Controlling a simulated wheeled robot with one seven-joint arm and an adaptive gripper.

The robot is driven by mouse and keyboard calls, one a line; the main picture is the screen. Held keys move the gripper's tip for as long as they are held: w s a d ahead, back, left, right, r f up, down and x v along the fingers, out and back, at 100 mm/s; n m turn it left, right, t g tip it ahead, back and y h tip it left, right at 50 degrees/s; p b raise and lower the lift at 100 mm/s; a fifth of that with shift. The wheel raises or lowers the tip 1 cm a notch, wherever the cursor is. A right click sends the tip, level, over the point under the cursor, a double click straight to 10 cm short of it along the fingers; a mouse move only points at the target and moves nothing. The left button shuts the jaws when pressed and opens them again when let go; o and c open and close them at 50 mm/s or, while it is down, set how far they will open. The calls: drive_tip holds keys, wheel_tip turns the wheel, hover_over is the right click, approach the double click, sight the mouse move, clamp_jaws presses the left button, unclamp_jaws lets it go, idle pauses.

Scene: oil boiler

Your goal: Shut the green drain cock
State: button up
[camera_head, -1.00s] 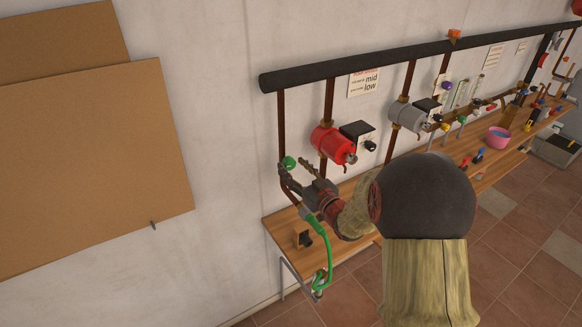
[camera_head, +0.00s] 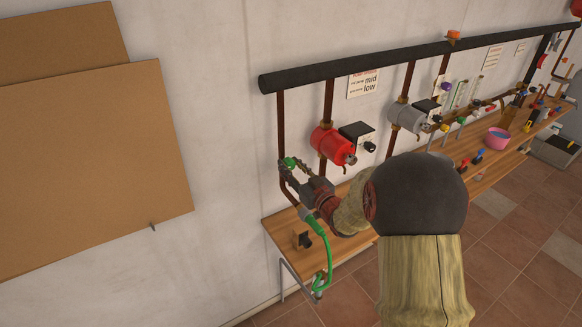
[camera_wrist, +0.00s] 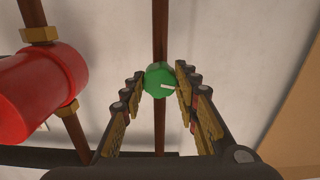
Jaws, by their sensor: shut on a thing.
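The green drain cock (camera_head: 289,162) is a round knob on the leftmost vertical brown pipe, under the black main pipe. In the wrist view the green drain cock (camera_wrist: 158,81) sits between my fingertips, with a white mark on its face pointing right. My gripper (camera_head: 290,167) is shut on this knob, one finger on each side. The gripper also shows in the wrist view (camera_wrist: 160,82), its fingertips touching the knob's left and right edges. In the head view my gripper partly covers the knob.
A red cylinder (camera_head: 328,142) hangs on the pipe just right of the drain cock. A green hose (camera_head: 322,245) hangs by the left end of the wooden shelf (camera_head: 275,228). A brown board (camera_head: 90,170) is on the wall at left. Grey cylinder (camera_head: 405,116) is farther right.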

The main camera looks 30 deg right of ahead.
drive_tip(key=c, duration=0.3)
drive_tip(key=shift+m, duration=0.3)
drive_tip(key=shift+c, duration=0.2)
drive_tip(key=m+p, duration=0.2)
drive_tip(key=m, duration=0.4)
drive_tip(key=shift+d+r+p, duration=0.1)
drive_tip(key=shift+p, duration=0.25)
drive_tip(key=m+p, duration=0.2)
drive_tip(key=m, duration=0.2)
drive_tip(key=shift+m, duration=0.4)
drive_tip(key=shift+m+p, duration=0.8)
drive_tip(key=shift+m, duration=1.2)
drive_tip(key=o, duration=1.1)
drive_tip(key=shift+o, duration=0.3)
